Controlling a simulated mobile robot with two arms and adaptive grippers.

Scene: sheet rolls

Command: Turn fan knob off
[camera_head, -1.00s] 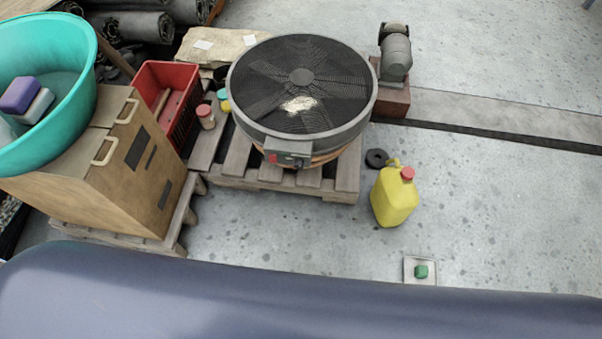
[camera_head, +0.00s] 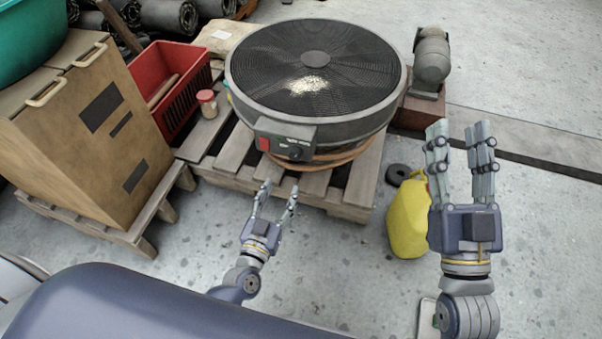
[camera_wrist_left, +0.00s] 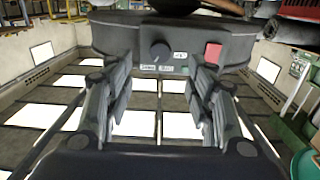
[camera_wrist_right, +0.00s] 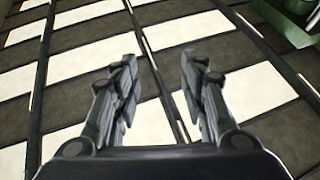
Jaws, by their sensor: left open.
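The round black fan (camera_head: 315,75) lies flat on a wooden pallet, with its control box (camera_head: 285,140) facing me. The box carries a red switch (camera_head: 264,144) and a dark knob (camera_head: 295,153). In the left wrist view the knob (camera_wrist_left: 161,50) has a pale pointer line, and the red switch (camera_wrist_left: 212,53) sits to its right. My left gripper (camera_head: 275,193) is open and empty, in front of and below the control box, apart from it. My right gripper (camera_head: 461,135) is open and empty, raised right of the fan; its wrist view shows nothing between the fingers.
A yellow jug (camera_head: 408,220) stands behind and left of my right gripper. The pallet (camera_head: 230,165) bears a red-lidded jar (camera_head: 207,103). A red crate (camera_head: 170,85) and a brown box (camera_head: 95,130) stand at left. A motor (camera_head: 431,60) stands at back right. Floor right is clear.

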